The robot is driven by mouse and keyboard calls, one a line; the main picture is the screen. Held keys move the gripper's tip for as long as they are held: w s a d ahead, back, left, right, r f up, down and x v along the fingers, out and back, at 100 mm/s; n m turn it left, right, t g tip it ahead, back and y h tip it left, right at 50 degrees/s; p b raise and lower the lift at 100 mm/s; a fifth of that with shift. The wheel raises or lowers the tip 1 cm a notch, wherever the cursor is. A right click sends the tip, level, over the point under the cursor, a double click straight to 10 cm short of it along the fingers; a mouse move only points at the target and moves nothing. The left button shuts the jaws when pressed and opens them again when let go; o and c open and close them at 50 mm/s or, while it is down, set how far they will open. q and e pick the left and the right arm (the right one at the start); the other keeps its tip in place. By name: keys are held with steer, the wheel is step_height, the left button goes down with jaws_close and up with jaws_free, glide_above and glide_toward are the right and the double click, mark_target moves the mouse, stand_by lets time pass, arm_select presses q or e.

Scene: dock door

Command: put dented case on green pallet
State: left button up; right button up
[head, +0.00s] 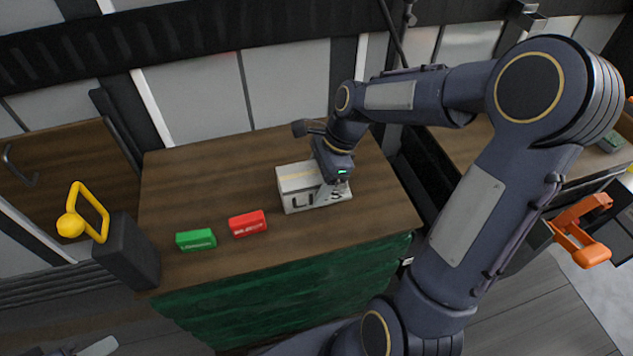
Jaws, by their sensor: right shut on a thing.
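The gripper hides part of that end, and I cannot make out a dent. The case appears to be on or just above the wood; I cannot tell which. I cannot make out a clear green pallet; the stand's side under the tabletop is green (285,295).
A small green block (196,239) and a small red block (247,223), both lettered, lie left of the case. A yellow handle (88,212) on a dark post stands at the left. An orange handle (582,232) is at the right. The tabletop's back left is clear.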

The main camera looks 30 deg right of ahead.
steer(key=shift+f, duration=0.1)
steer(key=o, duration=1.5)
steer(key=shift+f, duration=0.1)
